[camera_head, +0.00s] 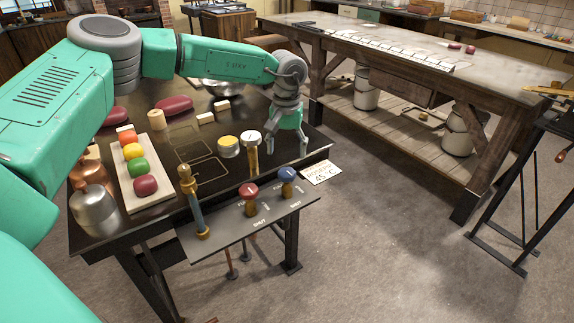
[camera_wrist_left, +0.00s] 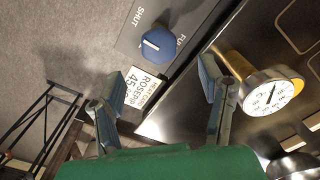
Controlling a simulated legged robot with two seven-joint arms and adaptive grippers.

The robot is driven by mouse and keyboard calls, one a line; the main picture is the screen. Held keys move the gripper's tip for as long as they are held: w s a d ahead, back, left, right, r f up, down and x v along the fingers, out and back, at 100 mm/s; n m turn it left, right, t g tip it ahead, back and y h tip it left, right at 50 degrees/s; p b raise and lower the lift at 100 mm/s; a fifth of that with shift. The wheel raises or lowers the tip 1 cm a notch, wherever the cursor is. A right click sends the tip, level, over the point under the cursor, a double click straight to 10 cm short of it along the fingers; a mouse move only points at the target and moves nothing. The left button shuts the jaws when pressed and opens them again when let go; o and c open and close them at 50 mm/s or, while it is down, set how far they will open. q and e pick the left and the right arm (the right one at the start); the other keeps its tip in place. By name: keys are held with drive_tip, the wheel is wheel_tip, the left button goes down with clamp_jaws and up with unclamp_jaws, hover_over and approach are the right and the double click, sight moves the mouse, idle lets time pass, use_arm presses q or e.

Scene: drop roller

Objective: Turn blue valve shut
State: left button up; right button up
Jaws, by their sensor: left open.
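The blue valve (camera_head: 287,174) is a round knob on a brass stem at the right end of a dark panel (camera_head: 225,238) on the table's front edge. In the left wrist view the blue valve (camera_wrist_left: 160,45) is a faceted knob with a short white line. The label SHUT stands to its upper left; a partly hidden label starting FU is at its right. My left gripper (camera_head: 288,154) is open, fingers pointing down, just behind and above the blue valve, apart from it. The left wrist view shows both fingers (camera_wrist_left: 168,82) empty. My right gripper is out of view.
A red valve (camera_head: 248,190) stands left of the blue one, with a brass fitting (camera_head: 190,195) farther left. A dial gauge (camera_head: 251,140) and a yellow-topped tin (camera_head: 228,146) are close left of my gripper. A paper tag (camera_head: 321,172) lies right of the panel.

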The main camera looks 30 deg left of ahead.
sight(286, 170)
use_arm(q)
wheel_tip(286, 170, up, 4)
drive_tip(key=shift+r, duration=0.1)
idle(0.4)
